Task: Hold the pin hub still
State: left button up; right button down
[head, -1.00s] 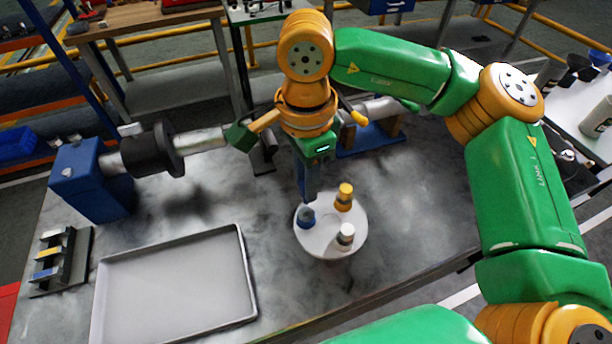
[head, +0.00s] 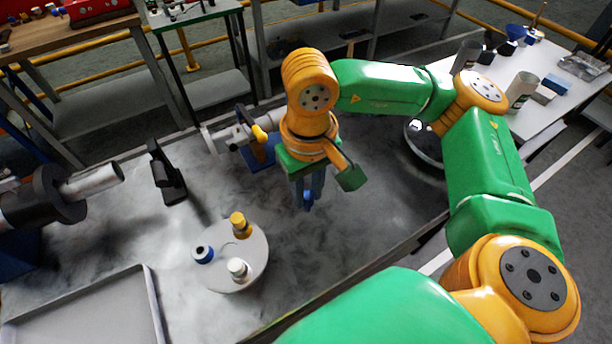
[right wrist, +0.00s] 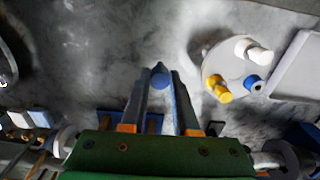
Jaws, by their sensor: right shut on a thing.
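My right gripper (head: 307,192) points down over the bench, right of the round white tray, shut on a small blue piece. In the right wrist view the blue piece (right wrist: 160,79) shows between the fingertips; its far end is round. A black disc (head: 50,194) sits on a metal shaft at the left edge. A pale flange (head: 210,138) stands on the other shaft, left of and behind my gripper. I cannot tell which of these is the pin hub. No gripper touches either one. My left gripper is not in view.
A grey rectangular tray (head: 100,310) lies at front left. A black stand (head: 166,175) is behind. Bench near my gripper is clear.

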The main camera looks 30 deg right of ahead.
jog(key=shift+a, duration=0.4)
jog(key=w+a+r+n, duration=0.1)
jog(key=a, duration=0.2)
jog(key=w+a+r+n, duration=0.1)
jog(key=w+a+n, duration=0.1)
jog(key=a, duration=0.2)
jog(key=w+a+r+n, duration=0.1)
jog(key=a, duration=0.3)
jog(key=shift+w+a+r, duration=0.15)
jog(key=shift+w, duration=0.1)
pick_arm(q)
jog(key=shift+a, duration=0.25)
pick_arm(e)
jog(key=a+f+n, duration=0.1)
jog(key=a+n, duration=0.2)
jog(key=a, duration=0.5)
jog(key=shift+s, duration=0.4)
